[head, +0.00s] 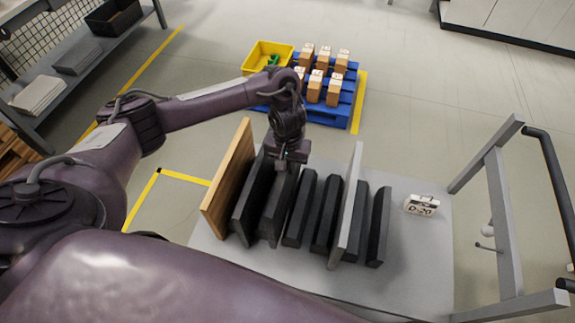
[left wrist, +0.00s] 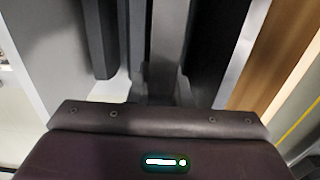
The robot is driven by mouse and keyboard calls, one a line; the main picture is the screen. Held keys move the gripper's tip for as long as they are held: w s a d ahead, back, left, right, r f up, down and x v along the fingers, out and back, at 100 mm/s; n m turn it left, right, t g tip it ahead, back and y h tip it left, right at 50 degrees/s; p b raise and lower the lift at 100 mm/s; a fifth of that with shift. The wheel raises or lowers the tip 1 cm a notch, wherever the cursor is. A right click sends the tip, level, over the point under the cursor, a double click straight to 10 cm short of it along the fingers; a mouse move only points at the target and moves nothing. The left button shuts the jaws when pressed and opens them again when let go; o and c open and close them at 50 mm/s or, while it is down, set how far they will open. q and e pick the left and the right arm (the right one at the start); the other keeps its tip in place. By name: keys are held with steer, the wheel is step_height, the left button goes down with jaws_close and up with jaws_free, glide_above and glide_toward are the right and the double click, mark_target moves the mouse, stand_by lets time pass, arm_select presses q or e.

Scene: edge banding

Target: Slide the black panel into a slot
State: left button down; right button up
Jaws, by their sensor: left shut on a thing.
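My left gripper (head: 291,158) is at the far end of a row of upright panels on a grey cart and is shut on a black panel (head: 277,208), third from the left. My right gripper is not in view.
A wooden panel (head: 229,180) stands at the row's left end. To the right are another dark block (head: 327,215), a tall light grey panel (head: 347,208) and more black panels (head: 378,228).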

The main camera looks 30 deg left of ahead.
arm_select(q)
steer(key=shift+f+b, duration=0.85)
steer(key=shift+f, duration=0.1)
steer(key=shift+w+f+b, duration=0.1)
steer(key=shift+f+b, duration=0.35)
steer(key=shift+f, duration=0.75)
steer(key=c, duration=1.2)
jaws_free()
steer(key=shift+c, duration=0.2)
steer(key=shift+s+f, duration=0.1)
steer(key=shift+s, duration=0.1)
step_height(320, 180, up, 8)
steer(key=p, duration=0.3)
steer(key=shift+p, duration=0.3)
